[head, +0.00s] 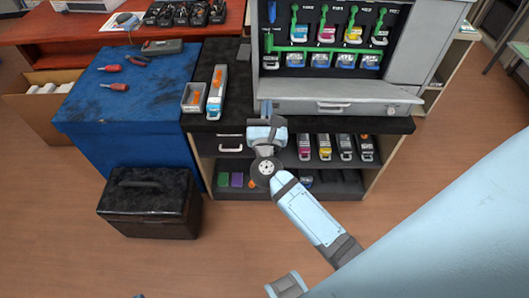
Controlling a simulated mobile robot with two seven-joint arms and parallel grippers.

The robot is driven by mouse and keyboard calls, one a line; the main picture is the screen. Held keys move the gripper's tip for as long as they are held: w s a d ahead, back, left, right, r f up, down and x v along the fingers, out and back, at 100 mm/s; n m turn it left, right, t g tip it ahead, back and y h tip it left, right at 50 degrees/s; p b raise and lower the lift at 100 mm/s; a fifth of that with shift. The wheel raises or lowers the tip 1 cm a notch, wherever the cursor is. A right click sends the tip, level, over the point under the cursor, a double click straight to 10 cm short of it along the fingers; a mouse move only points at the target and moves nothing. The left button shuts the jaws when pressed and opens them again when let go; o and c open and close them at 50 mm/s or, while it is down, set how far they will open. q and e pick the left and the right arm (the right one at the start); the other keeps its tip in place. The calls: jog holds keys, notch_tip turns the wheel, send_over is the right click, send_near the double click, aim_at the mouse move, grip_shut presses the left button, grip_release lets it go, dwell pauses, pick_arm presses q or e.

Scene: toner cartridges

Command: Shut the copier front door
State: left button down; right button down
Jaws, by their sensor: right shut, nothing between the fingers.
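The grey copier (428,50) stands on a black-topped cabinet with its front bay open. Coloured toner cartridges (327,27) and a green bar show inside. A light grey panel with a handle (332,106) spans the width below the bay. I cannot tell whether this panel is the front door folded down or a drawer front. My right gripper (265,107) is shut and empty at the left end of this panel, near the counter's front edge. I cannot tell whether it touches the panel.
Left of the copier, a tray with a blue-tipped cartridge (215,92) and a small grey bin (193,98) stand on the black top. The shelf below holds more cartridges (324,146). A blue workbench (130,75) and a black toolbox (150,203) stand left.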

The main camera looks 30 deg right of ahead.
jog(key=shift+g, duration=0.3)
jog(key=w+r+p, duration=0.1)
jog(key=r, duration=0.1)
jog(key=w+d+r+p, duration=0.1)
jog(key=r+p, duration=0.1)
jog(key=w+d+r+p, duration=0.1)
jog(key=r, duration=0.1)
jog(key=shift+r, duration=0.4)
jog(key=w+d+r+p, duration=0.2)
jog(key=w+d+r, duration=0.2)
jog(key=w, duration=0.4)
jog(key=w+d+r+p, duration=0.2)
jog(key=w+d+r, duration=0.3)
jog(key=w+r, duration=0.1)
jog(key=shift+w+d+p, duration=0.25)
jog(key=shift+w+p, duration=0.05)
jog(key=shift+w, duration=0.55)
jog(key=shift+r, duration=0.1)
